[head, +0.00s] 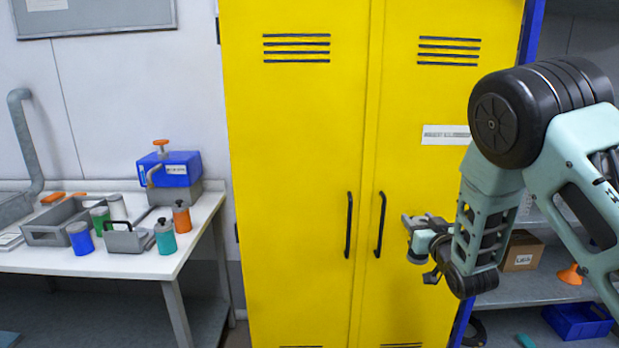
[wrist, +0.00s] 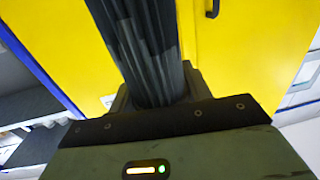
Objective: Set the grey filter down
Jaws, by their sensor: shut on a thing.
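The grey filter (wrist: 140,50) is a dark, ribbed cylinder in the wrist view, running up from my gripper (wrist: 160,92) past the top edge. The jaws are shut on its near end, and its far end is out of frame. In the head view my gripper (head: 408,222) is in front of the right door of the yellow locker, close to the door handle. It is small there, and I cannot clearly make out the filter in that view.
The yellow locker (head: 300,150) is shut and fills the middle. A white workbench (head: 110,262) at left holds a grey tray (head: 50,238), several colored canisters and a blue device (head: 178,172). Shelves at right hold a cardboard box (head: 522,252) and a blue bin (head: 578,320). The bench's front edge is mostly clear.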

